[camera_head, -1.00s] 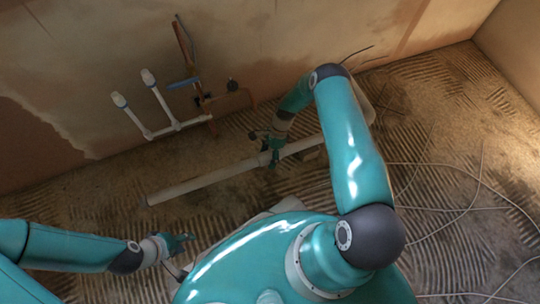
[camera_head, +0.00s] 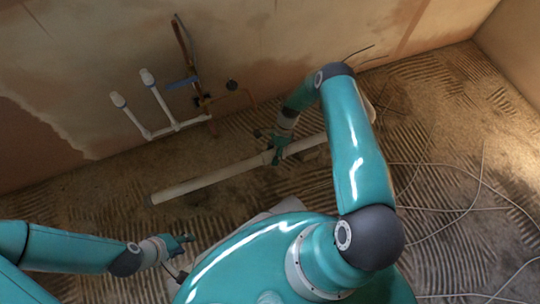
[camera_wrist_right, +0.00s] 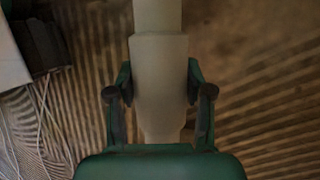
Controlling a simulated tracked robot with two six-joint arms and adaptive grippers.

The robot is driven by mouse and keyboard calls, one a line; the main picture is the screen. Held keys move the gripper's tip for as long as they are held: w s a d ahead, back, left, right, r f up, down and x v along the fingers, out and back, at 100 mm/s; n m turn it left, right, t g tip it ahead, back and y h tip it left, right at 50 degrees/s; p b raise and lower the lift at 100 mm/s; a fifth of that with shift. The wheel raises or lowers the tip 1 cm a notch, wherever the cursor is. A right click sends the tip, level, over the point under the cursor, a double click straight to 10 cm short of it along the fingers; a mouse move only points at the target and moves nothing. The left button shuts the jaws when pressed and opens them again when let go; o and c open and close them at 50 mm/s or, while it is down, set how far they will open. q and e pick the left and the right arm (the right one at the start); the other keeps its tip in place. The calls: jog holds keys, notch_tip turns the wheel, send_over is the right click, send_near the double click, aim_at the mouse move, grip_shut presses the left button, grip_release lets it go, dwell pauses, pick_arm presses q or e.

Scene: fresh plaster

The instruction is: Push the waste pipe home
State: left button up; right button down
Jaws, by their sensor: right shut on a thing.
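The waste pipe (camera_head: 208,179) is a long pale pipe lying low over the ribbed floor, slanting from lower left up to the right. My right gripper (camera_head: 277,151) is shut on it at a thicker collar; in the right wrist view the gripper (camera_wrist_right: 158,100) has one finger on each side of the pale collar (camera_wrist_right: 158,72). The pipe's right part passes behind my right arm, so its far end is hidden in the head view. My left gripper (camera_head: 187,246) is apart from the pipe, at lower left; its fingers look spread and empty.
Two white capped upright pipes (camera_head: 148,78) stand by the wall, joined by a low white pipe. A copper-coloured pipe with blue parts (camera_head: 188,60) rises beside them. Thin pale cables (camera_head: 460,210) lie loose on the floor at right. A grey box-like thing (camera_wrist_right: 12,55) shows in the right wrist view.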

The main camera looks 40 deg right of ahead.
jog(key=d, duration=0.1)
jog(key=s+d, duration=0.1)
jog(key=d, duration=0.1)
jog(key=shift+b, duration=0.3)
jog(key=shift+d, duration=0.1)
jog(key=shift+c, duration=2.2)
grip_release()
jog(key=shift+w, duration=0.1)
jog(key=shift+w+d+r, duration=0.1)
jog(key=shift+d+r, duration=0.05)
jog(key=shift+r, duration=0.35)
jog(key=v, duration=1.1)
